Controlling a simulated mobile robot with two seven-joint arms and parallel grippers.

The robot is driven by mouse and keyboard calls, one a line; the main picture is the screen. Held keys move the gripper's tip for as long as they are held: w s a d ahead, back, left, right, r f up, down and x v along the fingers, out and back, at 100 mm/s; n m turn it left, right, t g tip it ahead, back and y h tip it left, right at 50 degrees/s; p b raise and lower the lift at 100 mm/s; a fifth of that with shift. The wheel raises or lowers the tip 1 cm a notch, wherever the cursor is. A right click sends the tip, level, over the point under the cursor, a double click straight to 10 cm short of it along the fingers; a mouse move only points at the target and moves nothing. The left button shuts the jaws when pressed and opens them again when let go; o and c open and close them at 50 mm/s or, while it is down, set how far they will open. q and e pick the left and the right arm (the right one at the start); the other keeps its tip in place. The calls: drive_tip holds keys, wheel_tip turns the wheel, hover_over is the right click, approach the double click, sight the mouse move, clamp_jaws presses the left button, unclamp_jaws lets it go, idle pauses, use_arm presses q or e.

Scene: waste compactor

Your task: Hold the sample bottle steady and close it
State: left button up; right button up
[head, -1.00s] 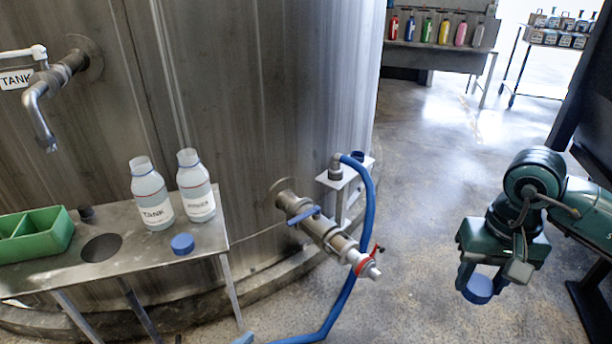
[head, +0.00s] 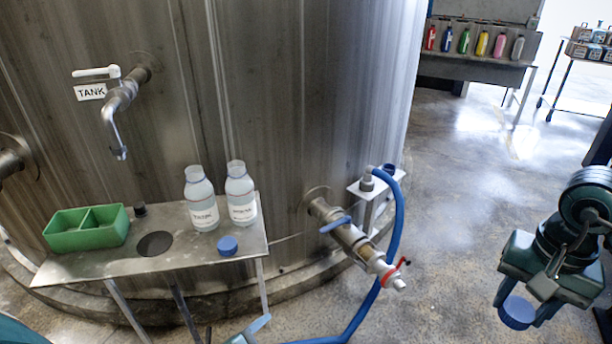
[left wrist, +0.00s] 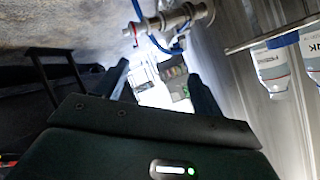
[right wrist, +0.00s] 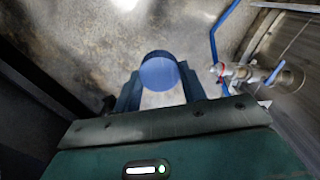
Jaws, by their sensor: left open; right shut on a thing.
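Two white-labelled sample bottles, the left one (head: 202,205) and the right one (head: 241,198), stand upright and uncapped, side by side on the metal shelf (head: 185,258). A blue cap (head: 228,246) lies on the shelf in front of them. My right gripper (head: 518,308) is shut on another blue cap (right wrist: 159,72), far to the right of the shelf over the floor. My left gripper (left wrist: 160,85) is open and empty in the left wrist view. The bottles also show at that view's right edge, apart from its fingers. Only bits of the left arm show low in the head view.
A green divided box (head: 88,236) and a round hole (head: 155,244) are left of the bottles. A tap labelled TANK (head: 117,110) hangs above. A valve (head: 350,238) with a blue hose (head: 392,225) juts out right of the shelf.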

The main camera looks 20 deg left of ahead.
drive_tip(key=r+m+p, duration=0.1)
drive_tip(key=r+p, duration=0.1)
drive_tip(key=r, duration=0.1)
drive_tip(key=s+r+m+p, duration=0.1)
drive_tip(key=r, duration=0.2)
drive_tip(key=d+r+m+p, duration=0.1)
drive_tip(key=r+m+p, duration=0.1)
drive_tip(key=shift+s+r+p, duration=0.2)
drive_tip(key=shift+r+p, duration=0.1)
drive_tip(key=shift+r, duration=0.1)
use_arm(q)
drive_tip(key=w+a+r+m+g+y+p, duration=0.2)
drive_tip(key=w+a+r+m+y+p, duration=0.3)
drive_tip(key=a, duration=0.5)
drive_tip(key=w+a+r+m+g+y+p, duration=0.1)
drive_tip(key=w+a+r+m+y+p, duration=0.5)
drive_tip(key=w+a+r+m+y, duration=0.2)
drive_tip(key=w+a+r+m, duration=0.2)
drive_tip(key=w, duration=0.2)
drive_tip(key=shift+w+r+m+g, duration=0.3)
drive_tip(key=shift+r+g, duration=0.1)
use_arm(e)
wheel_tip(320, 180, up, 12)
drive_tip(key=s+d+m, duration=0.2)
drive_tip(key=m, duration=0.7)
drive_tip(key=shift+s+d+r, duration=0.25)
drive_tip(key=shift+s, duration=0.1)
